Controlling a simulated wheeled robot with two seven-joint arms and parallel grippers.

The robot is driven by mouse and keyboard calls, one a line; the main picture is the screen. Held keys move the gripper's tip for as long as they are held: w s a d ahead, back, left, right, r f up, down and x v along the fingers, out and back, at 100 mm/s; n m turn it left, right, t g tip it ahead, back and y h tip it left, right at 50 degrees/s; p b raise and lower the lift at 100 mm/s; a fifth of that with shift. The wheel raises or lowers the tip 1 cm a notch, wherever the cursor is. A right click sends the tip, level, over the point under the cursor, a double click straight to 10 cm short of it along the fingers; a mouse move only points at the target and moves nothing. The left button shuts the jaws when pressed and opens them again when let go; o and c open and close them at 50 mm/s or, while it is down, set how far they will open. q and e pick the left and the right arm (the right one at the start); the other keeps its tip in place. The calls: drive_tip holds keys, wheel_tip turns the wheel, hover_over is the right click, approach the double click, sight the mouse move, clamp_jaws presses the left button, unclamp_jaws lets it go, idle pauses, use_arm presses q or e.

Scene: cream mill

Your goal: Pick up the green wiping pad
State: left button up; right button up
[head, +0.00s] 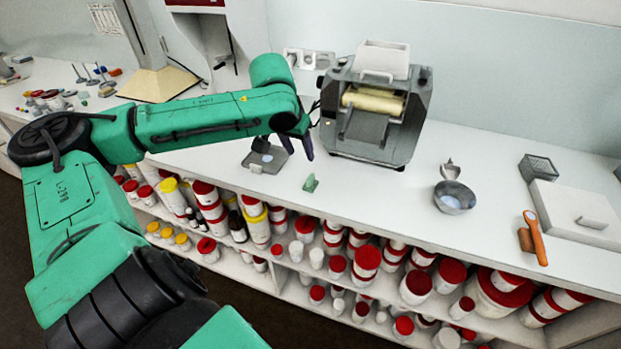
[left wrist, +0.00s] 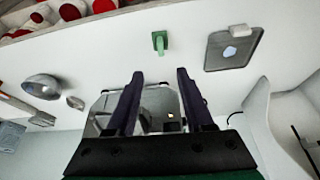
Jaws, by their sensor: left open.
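The green wiping pad (head: 311,183) stands on the white counter near its front edge, left of the mill's front in the head view. In the left wrist view the pad (left wrist: 160,42) lies beyond the fingertips, roughly in line with the gap between them. My left gripper (head: 295,149) is above the counter, behind the pad and apart from it. Its two dark fingers (left wrist: 158,75) are spread with nothing between them. My right gripper is in neither view.
The grey mill (head: 373,137) stands behind and right of the pad. A grey tray (head: 264,158) lies to the left. A metal bowl (head: 454,197) and an orange-handled tool (head: 535,238) are farther right. The counter around the pad is clear. Jars fill shelves below.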

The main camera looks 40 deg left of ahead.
use_arm(q)
approach(310, 177)
wheel_tip(310, 177, down, 3)
drive_tip(key=x, duration=0.3)
drive_tip(key=w+x, duration=0.1)
drive_tip(key=x, duration=0.2)
drive_tip(key=shift+w+a+r+p, duration=0.1)
drive_tip(key=shift+r+p, duration=0.1)
drive_tip(key=shift+p, duration=0.1)
clamp_jaws()
